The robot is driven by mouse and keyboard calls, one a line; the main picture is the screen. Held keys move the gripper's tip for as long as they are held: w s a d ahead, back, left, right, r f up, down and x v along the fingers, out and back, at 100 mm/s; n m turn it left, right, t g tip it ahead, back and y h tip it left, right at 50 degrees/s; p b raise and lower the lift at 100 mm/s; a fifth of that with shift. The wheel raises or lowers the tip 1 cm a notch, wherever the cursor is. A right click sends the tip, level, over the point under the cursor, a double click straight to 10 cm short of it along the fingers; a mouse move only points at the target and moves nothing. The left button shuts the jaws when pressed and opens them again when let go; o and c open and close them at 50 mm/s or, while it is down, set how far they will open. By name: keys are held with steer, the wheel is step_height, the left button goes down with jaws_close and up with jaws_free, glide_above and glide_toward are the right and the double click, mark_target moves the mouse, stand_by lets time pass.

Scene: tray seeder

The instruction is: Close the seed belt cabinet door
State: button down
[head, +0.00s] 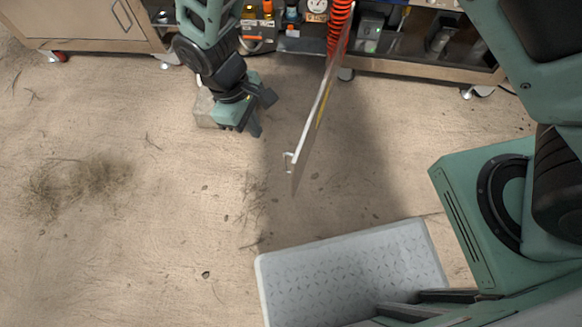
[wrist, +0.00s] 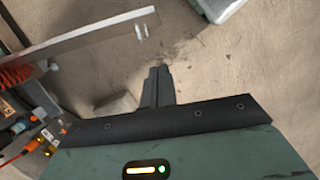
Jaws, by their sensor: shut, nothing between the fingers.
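The cabinet door (head: 317,108) stands wide open, seen nearly edge-on, jutting out from the machine over the floor in the head view. Its small pale handle (head: 289,157) is near the free end. In the wrist view the door (wrist: 85,43) crosses the upper left and its handle (wrist: 141,31) shows near its end. My gripper (head: 260,112) is left of the door, apart from it, with clear space between. In the wrist view my gripper (wrist: 158,78) has its fingers together, with nothing held. The door's hinge side is partly hidden by a red coiled hose.
The red coiled hose (head: 340,22) hangs at the door's machine end. Small bottles and parts (head: 266,12) fill the open shelf behind. A pale block (head: 205,110) lies on the floor beside my gripper. A beige cabinet (head: 85,22) stands at upper left. The sandy floor at left is mostly free.

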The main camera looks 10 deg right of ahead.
steer(key=s+d+f+b, duration=0.3)
steer(key=d+f+b, duration=0.1)
steer(key=f, duration=0.6)
steer(key=shift+s+d, duration=0.25)
steer(key=shift+d, duration=0.45)
